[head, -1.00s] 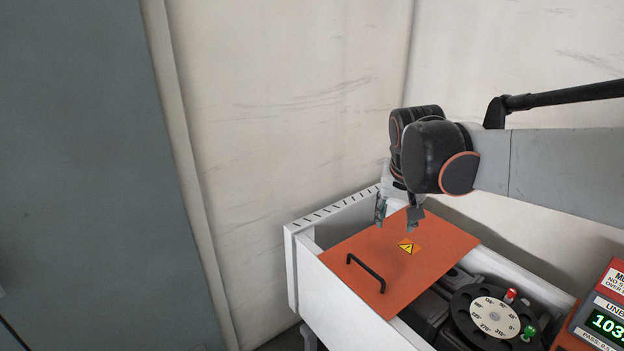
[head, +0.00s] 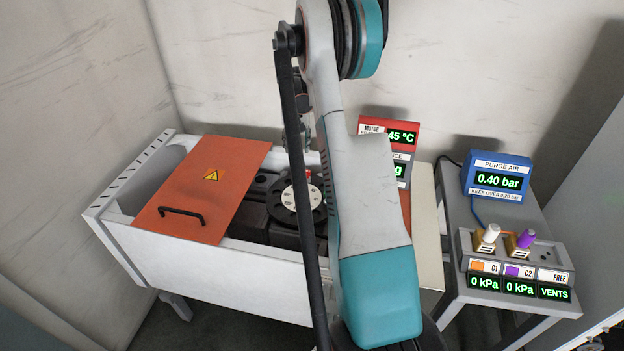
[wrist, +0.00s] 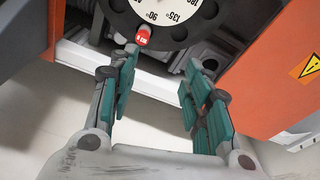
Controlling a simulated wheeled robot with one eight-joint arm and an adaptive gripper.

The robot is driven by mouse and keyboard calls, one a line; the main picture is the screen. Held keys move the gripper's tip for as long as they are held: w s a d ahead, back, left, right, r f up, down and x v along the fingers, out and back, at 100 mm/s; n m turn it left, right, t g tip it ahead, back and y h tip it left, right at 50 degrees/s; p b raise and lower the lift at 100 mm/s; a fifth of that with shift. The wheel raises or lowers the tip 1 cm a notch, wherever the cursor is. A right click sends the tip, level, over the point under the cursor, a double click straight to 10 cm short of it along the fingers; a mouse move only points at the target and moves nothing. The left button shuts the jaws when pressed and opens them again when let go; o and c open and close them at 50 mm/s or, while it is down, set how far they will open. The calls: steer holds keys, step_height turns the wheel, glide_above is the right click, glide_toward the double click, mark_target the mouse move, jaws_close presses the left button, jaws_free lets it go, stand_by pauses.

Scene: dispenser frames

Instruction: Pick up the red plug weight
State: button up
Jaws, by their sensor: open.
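The red plug weight (wrist: 142,37) is a small red cylinder with a pale lettered top. It sits at the rim of the black dial disc (wrist: 180,32) in the wrist view, beyond my fingertips and a little left of the middle between them. In the head view a small red bit of it (head: 308,173) shows at the disc's (head: 289,218) upper edge, beside my arm. My gripper (wrist: 160,64) is open and empty, its teal-padded fingers spread wide, apart from the weight. In the head view my gripper (head: 294,137) is over the far side of the housing, partly hidden by my arm.
An orange cover (head: 212,200) with a black handle lies over the left of the white housing (head: 240,275). A red meter box (head: 384,128) stands behind, partly hidden. A side table at right holds a blue purge-air display (head: 497,180) and two plugs.

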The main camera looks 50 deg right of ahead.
step_height(320, 180, down, 3)
steer(key=s+d, duration=0.2)
steer(key=d, duration=0.1)
steer(key=b, duration=0.2)
glide_above(307, 171)
steer(key=f, duration=0.7)
steer(key=shift+s+a, duration=0.1)
steer(key=shift+a, duration=0.2)
steer(key=shift+d+f+b, duration=0.15)
steer(key=shift+f+b, duration=0.6)
steer(key=shift+f, duration=0.8)
steer(key=shift+d+f+b, duration=0.15)
steer(key=shift+f+b, duration=0.6)
steer(key=shift+f, duration=0.75)
steer(key=shift+r, duration=0.1)
jaws_close()
